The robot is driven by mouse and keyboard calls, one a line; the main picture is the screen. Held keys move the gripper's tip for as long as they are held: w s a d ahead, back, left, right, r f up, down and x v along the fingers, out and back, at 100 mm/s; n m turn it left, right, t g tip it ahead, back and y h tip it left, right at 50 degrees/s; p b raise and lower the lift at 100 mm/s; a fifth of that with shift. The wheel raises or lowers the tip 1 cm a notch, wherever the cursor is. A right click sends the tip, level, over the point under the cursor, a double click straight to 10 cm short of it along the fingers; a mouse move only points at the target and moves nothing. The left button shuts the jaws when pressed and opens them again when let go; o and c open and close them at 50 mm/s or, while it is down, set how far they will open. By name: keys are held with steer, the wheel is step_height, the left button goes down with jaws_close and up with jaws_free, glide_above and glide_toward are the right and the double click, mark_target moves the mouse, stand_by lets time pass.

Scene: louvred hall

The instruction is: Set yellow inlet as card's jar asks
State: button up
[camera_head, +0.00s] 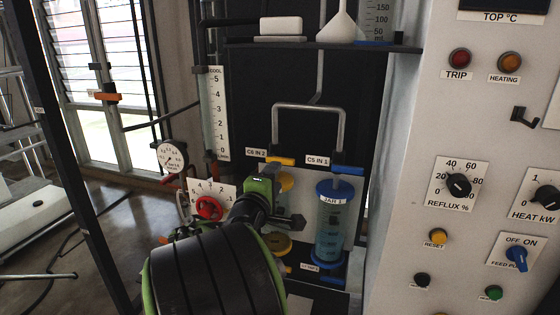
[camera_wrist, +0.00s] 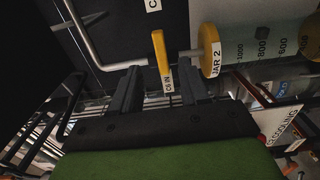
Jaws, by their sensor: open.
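The yellow inlet lever (camera_head: 281,161) sits beside the CS IN 2 label (camera_head: 256,152), above the yellow-capped jar 2 (camera_head: 286,183). In the head view it lies roughly level. My gripper (camera_head: 284,216) is in front of jar 2, below the lever, and hides much of that jar. In the wrist view, my open gripper (camera_wrist: 158,88) has the yellow lever (camera_wrist: 159,50) ahead of and between its fingers; contact cannot be told. The yellow cap of jar 2 (camera_wrist: 210,50) is just right of it. A white card (camera_wrist: 283,122) reads COOLING; its finer content is not legible.
Blue-capped jar 1 (camera_head: 330,225) stands to the right, under a blue lever (camera_head: 348,170). A metal pipe loop (camera_head: 308,108) rises above both inlets. A red handwheel (camera_head: 208,208) and gauge (camera_head: 170,157) are left. The control panel (camera_head: 470,125) borders the right.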

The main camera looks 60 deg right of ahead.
mark_target(285, 163)
steer(key=d, duration=0.2)
steer(key=d+p, duration=0.1)
steer(key=d, duration=0.2)
steer(key=w+d+p, duration=0.1)
steer(key=d, duration=0.1)
steer(key=shift+d+r, duration=0.1)
steer(key=shift+d, duration=0.1)
steer(key=shift+w+d, duration=0.1)
steer(key=shift+d, duration=0.35)
steer(key=shift+c, duration=0.4)
jaws_close()
stand_by(0.4)
